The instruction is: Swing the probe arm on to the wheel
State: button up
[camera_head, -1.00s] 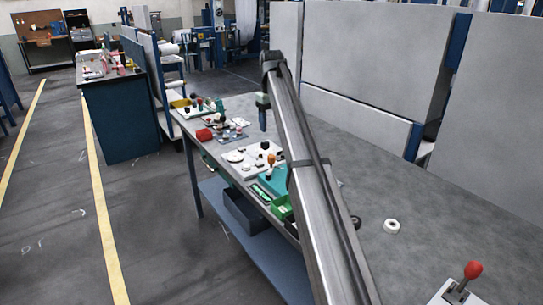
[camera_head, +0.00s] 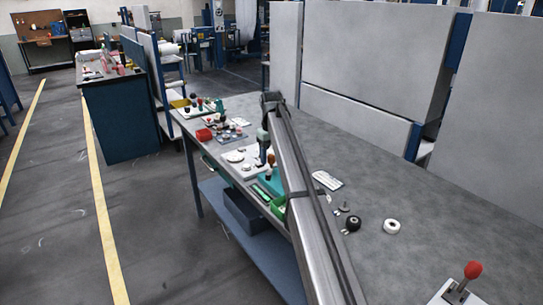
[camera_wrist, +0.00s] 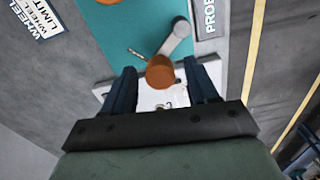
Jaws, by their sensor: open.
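In the wrist view a grey probe arm (camera_wrist: 176,42) lies over a teal plate (camera_wrist: 125,30). An orange-brown round knob (camera_wrist: 160,72) is at its near end. A second orange-brown round part (camera_wrist: 131,2), possibly the wheel, is cut off by the top edge. My gripper (camera_wrist: 164,75) is open, its dark fingers on either side of the knob; I cannot tell whether they touch it. In the head view my arm hides most of the teal fixture (camera_head: 271,184), and the fingertips are not clear.
A "PROBE" label (camera_wrist: 208,17) lies right of the plate and a "WHEEL LIMIT" label (camera_wrist: 40,17) left. Other small parts crowd the bench's left edge.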

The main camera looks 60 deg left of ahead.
grip_shut()
dwell(0.6)
dwell(0.9)
